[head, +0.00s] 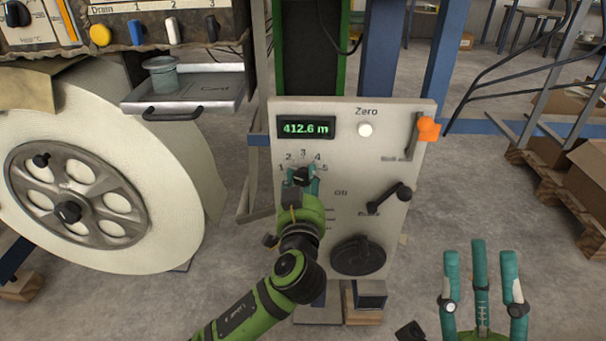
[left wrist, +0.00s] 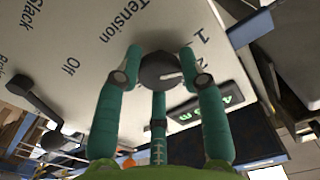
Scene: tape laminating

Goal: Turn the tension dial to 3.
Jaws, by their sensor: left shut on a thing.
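The tension dial (head: 301,174) is a dark round knob on the pale control panel (head: 345,200), below the green display, with numbers 1 to 5 in an arc around it. In the left wrist view the dial (left wrist: 160,71) shows a short white pointer mark, aimed to the picture's right; the number it meets is hidden. My left gripper (head: 302,184) has its teal fingers around the dial and is shut on it. My right gripper (head: 482,272) is at the lower right of the head view, fingers apart and empty, away from the panel.
The display (head: 306,128) reads 412.6 m. A white Zero button (head: 365,130), an orange-tipped lever (head: 428,127), a black lever (head: 389,199) and a black round handle (head: 358,256) share the panel. A large tape roll (head: 170,190) stands left.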

